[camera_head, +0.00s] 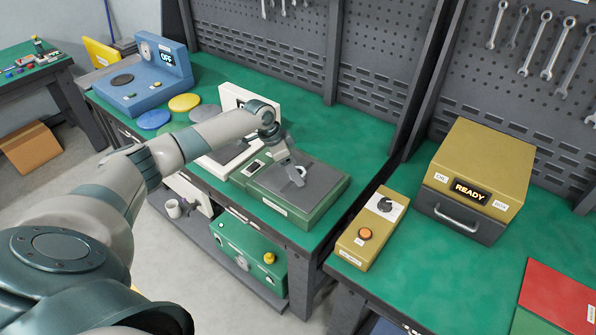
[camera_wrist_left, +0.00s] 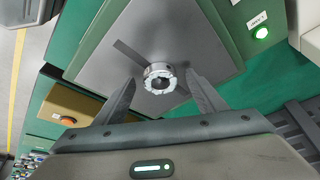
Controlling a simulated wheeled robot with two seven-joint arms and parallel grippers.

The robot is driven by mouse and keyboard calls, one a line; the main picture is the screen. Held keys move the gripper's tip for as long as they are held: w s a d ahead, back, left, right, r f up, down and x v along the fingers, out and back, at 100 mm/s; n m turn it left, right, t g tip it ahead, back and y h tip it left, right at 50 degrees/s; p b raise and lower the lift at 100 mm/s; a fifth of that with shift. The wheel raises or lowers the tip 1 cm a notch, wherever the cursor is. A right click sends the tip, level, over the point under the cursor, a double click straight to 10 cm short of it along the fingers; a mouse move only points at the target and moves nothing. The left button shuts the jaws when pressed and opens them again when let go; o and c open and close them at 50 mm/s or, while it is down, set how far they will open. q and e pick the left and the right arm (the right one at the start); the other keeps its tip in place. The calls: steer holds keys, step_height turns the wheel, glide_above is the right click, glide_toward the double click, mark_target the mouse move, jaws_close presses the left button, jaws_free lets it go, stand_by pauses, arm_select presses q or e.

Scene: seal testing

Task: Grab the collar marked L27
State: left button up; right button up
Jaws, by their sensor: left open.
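A small silver metal collar (camera_wrist_left: 160,77) with a notched rim lies on the grey top plate of a green device (camera_wrist_left: 185,30). No L27 mark is readable on it. My left gripper (camera_head: 291,167) is open above that plate, pointing down. In the left wrist view its two fingers stand on either side of the collar, a little short of it, and they do not visibly touch it. In the head view the collar (camera_head: 299,172) is partly hidden by the fingers. My right gripper is not in view.
The green device (camera_head: 313,217) stands on a green bench. A yellow control box (camera_head: 368,232) with an orange button and a gold box (camera_head: 478,178) reading READY stand to its right. A blue scale (camera_head: 145,84) and a pegboard stand behind.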

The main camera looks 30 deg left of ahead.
mark_target(300, 171)
arm_select(q)
steer(key=shift+f, duration=0.2)
stand_by(0.3)
steer(key=shift+w, duration=0.1)
steer(key=c, duration=1.5)
steer(key=shift+r, duration=0.15)
steer(key=shift+r+b, duration=0.5)
steer(key=shift+r, duration=0.05)
step_height(300, 171, up, 2)
steer(key=shift+r+b, duration=0.15)
steer(key=shift+b, duration=0.45)
steer(key=d+r+b, duration=0.1)
steer(key=d+r, duration=0.1)
steer(key=d, duration=0.2)
steer(key=s+d+r+b, duration=0.1)
steer(key=d+r, duration=0.2)
steer(key=s+d+r+b, duration=0.1)
steer(key=d+r, duration=0.1)
steer(key=d, duration=0.2)
steer(key=shift+d+r, duration=0.25)
steer(key=shift+d, duration=0.05)
